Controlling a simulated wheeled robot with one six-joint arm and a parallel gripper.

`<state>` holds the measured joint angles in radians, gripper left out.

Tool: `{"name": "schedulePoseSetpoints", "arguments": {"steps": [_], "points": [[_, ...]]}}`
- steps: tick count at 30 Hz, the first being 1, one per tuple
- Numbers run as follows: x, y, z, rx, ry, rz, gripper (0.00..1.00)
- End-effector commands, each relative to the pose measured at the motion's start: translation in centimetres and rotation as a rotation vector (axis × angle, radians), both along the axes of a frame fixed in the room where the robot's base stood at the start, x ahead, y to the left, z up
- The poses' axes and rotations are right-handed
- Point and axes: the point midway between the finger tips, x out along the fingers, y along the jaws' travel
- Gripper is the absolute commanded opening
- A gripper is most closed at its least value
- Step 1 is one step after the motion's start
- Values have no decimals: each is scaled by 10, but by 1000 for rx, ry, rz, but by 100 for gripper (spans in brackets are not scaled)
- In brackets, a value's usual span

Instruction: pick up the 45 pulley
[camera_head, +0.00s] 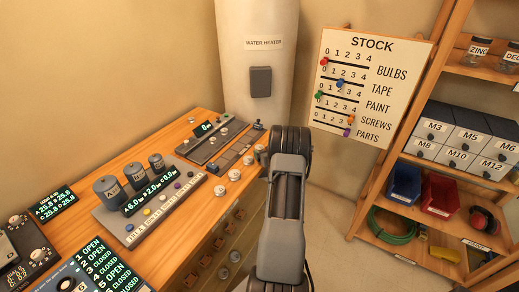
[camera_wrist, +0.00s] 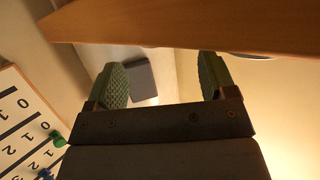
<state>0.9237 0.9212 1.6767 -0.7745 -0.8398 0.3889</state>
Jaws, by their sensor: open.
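I cannot make out any thing marked as the 45 pulley in either view. In the wrist view, my gripper (camera_wrist: 162,72) is open, with its two green textured fingers wide apart. No object is held between them. A grey box shows behind the gap, farther off. A wooden edge (camera_wrist: 190,22) crosses the top of that view, close to the fingertips. In the head view my arm rises in the middle, at the right end of the workbench (camera_head: 185,130), and the gripper's fingers are hidden.
Grey cylinders (camera_head: 108,193) stand on a panel on the bench. A water heater (camera_head: 257,60) stands behind. A stock board (camera_head: 369,85) hangs right of it. The right shelf (camera_head: 395,172) holds drawers (camera_head: 462,138), a blue bin (camera_head: 405,184) and a red bin (camera_head: 440,198).

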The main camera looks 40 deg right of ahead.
Motion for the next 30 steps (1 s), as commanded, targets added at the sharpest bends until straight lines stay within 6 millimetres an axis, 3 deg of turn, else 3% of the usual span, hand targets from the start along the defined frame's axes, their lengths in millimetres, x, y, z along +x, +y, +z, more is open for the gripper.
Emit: {"name": "schedulePoseSetpoints", "arguments": {"steps": [9,21,30], "points": [[34,-14,-9,-1,-1,1,77],[42,-17,-12,-1,0,0,77],[42,-17,-12,-1,0,0,50]]}}
